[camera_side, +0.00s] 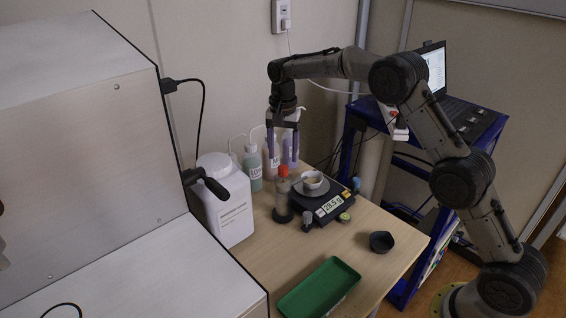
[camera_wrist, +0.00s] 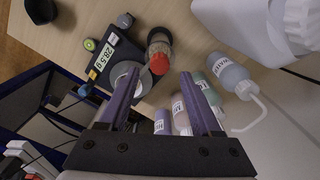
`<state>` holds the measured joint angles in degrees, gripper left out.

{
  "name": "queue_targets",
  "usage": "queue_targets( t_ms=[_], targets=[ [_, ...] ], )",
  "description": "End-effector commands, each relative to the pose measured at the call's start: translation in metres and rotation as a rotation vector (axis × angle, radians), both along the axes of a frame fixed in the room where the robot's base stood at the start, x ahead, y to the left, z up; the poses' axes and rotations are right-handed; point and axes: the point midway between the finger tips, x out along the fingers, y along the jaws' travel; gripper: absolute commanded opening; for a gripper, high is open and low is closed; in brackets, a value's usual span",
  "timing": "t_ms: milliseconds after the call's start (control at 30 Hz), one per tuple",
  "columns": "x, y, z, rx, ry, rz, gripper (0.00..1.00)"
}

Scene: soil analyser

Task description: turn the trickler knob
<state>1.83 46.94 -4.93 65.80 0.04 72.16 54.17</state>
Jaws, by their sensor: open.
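The trickler appears to be the clear cylinder (camera_side: 283,199) on a dark base, with a red knob (camera_side: 283,171) on top. It stands upright on the wooden table, just left of the balance. In the wrist view the red knob (camera_wrist: 159,63) shows just beyond and between the fingertips. My gripper (camera_side: 281,160) is open and empty, pointing down with purple fingers just above the red knob. Contact between the fingers and the knob cannot be made out. The wrist view also shows both fingers of my gripper (camera_wrist: 160,76) spread apart.
A black balance (camera_side: 322,213) reading 28.5 g carries a small bowl (camera_side: 312,180). Wash bottles (camera_side: 252,167) stand close behind the trickler, and a large white jug (camera_side: 222,202) stands left. A green tray (camera_side: 320,289) and black dish (camera_side: 381,242) lie in front.

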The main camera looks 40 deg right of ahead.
Motion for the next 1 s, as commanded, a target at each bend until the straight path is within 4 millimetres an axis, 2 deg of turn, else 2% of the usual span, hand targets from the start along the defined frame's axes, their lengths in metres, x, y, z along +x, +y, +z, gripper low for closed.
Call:
queue_targets(
  t_ms=[100, 300, 633, 1000],
  targets=[
    [-0.001, 0.000, -0.019, 0.000, 0.002, 0.000, 0.65],
    [0.000, 0.000, -0.035, 0.000, 0.001, 0.000, 0.65],
    [0.000, 0.000, -0.038, 0.000, 0.000, 0.000, 0.65],
    [0.000, 0.000, -0.037, 0.001, -0.001, 0.000, 0.00]
  ],
)
